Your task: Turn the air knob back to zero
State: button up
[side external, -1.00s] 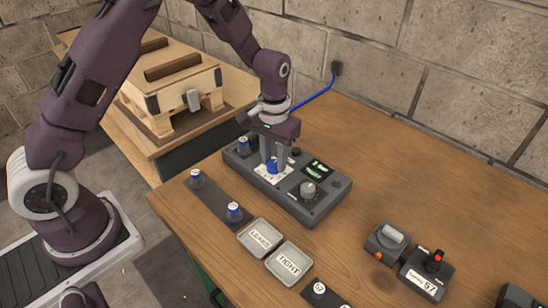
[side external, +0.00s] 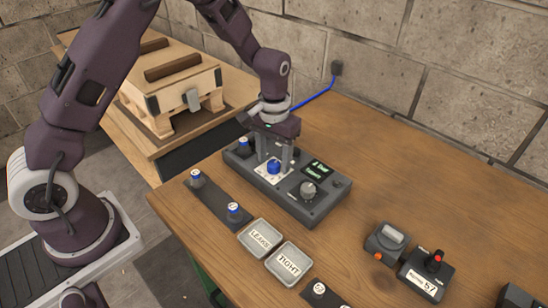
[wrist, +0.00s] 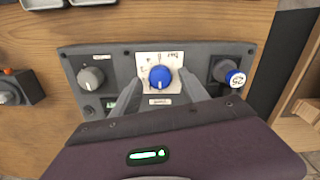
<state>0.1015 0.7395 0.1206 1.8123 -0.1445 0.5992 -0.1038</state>
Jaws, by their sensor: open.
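The blue knob (side external: 273,168) stands on a white scale plate with numbers on the grey control box (side external: 318,211). In the wrist view the knob (wrist: 160,76) has a pale pointer mark on its top; its exact reading is too small to tell. My gripper (side external: 274,162) is open, with one finger on either side of the blue knob and a visible gap to it. In the wrist view my gripper's fingers (wrist: 160,92) also stand apart around the knob. A grey knob (side external: 308,190) sits beside a small green-lit display (side external: 318,170) on the box.
A blue-capped part (side external: 243,145) stands at the box's left end. Two more stand on a dark strip (side external: 216,202) in front. Trays marked LEAKS (side external: 260,238) and TIGHT (side external: 288,264) lie nearer. A switch box (side external: 386,242) stands right; the table between is clear.

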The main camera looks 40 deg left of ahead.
aim_at(274, 163)
notch_tip(274, 163, up, 7)
jog(key=shift+f, duration=0.1)
jog(key=s+r+t, duration=0.2)
jog(key=s+r, duration=0.3)
jog(key=r, duration=0.5)
jog(key=s+r+m+t, duration=0.1)
jog(key=s+r, duration=0.2)
jog(key=s, duration=0.7)
jog(key=s+r+m+t, duration=0.1)
jog(key=s+r+t, duration=0.1)
jog(key=s, duration=0.9)
jog(key=shift+s+a+r+t, duration=0.15)
jog(key=shift+a+r+t, duration=0.15)
jog(key=shift+a+r, duration=0.25)
jog(key=shift+d+r, duration=0.1)
jog(key=shift+r, duration=0.05)
